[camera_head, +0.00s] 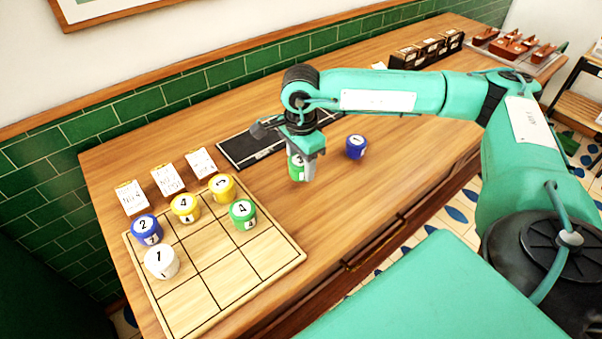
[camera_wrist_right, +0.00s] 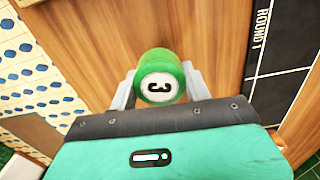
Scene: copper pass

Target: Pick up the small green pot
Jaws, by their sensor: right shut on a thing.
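A small green pot (camera_wrist_right: 160,77) with a white top marked 3 sits between the two fingers of my right gripper (camera_wrist_right: 158,88) in the right wrist view. The fingers are shut on its sides. In the head view the right gripper (camera_head: 304,172) points down over the wooden table, and the green pot (camera_head: 294,166) shows partly behind a finger. I cannot tell whether the pot touches the table. Another green pot (camera_head: 242,214), marked 4, stands on the grid board. My left gripper is not in view.
The grid board (camera_head: 205,303) also holds blue, yellow and white pots. A blue pot (camera_head: 356,147) stands right of the gripper. A black mat (camera_head: 236,152) lies behind it, with white cards (camera_head: 167,180) to the left. Dark boxes (camera_head: 428,50) and a tray (camera_head: 545,66) stand at the far end.

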